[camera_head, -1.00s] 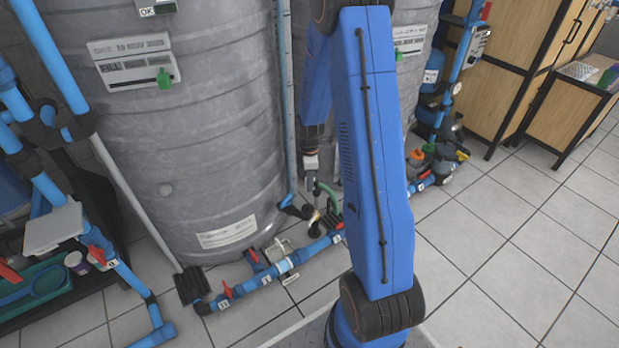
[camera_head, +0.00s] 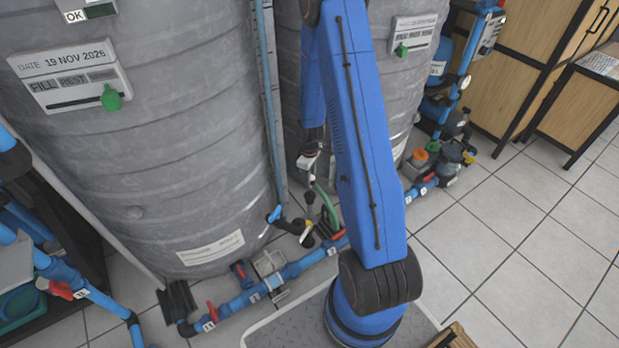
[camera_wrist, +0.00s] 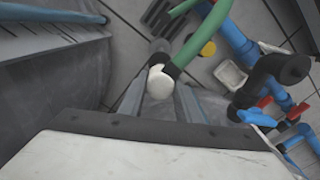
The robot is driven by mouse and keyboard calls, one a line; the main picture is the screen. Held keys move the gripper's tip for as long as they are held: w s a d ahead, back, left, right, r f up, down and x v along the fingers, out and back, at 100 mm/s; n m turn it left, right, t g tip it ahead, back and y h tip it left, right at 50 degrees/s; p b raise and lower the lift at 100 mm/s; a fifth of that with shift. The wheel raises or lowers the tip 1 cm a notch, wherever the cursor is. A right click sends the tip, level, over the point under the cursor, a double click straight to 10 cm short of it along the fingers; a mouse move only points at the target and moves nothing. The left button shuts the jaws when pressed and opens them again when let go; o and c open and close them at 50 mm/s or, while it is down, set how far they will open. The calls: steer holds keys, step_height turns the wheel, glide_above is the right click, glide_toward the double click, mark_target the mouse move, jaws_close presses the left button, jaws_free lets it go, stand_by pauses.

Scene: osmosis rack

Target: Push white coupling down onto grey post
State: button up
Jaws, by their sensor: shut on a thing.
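The white coupling (camera_wrist: 158,82) shows in the wrist view as a pale rounded cap on the end of a green hose (camera_wrist: 196,38), with a black collar beside it. It sits between the fingertips of my gripper (camera_wrist: 158,93), which is shut on it. In the head view my gripper (camera_head: 308,163) is small and low between the two tanks, with the green hose (camera_head: 325,200) hanging beside it. I cannot make out the grey post for certain. The coupling and the fingers may hide it, so I cannot tell whether the two touch.
A large grey tank (camera_head: 150,150) stands left of my arm; another (camera_head: 405,90) stands behind it. Blue piping (camera_head: 300,268) with red valve handles runs along the floor. A dark pipe elbow (camera_wrist: 265,80) stands right of my gripper in the wrist view. Tiled floor is clear at right.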

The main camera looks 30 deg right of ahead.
mark_target(309, 193)
steer(key=shift+f, duration=0.1)
steer(key=shift+f, duration=2.8)
steer(key=shift+f, duration=0.35)
steer(key=o, duration=1.1)
steer(key=shift+c, duration=0.2)
steer(key=shift+r, duration=0.1)
step_height(309, 193, up, 17)
steer(key=shift+r, duration=0.1)
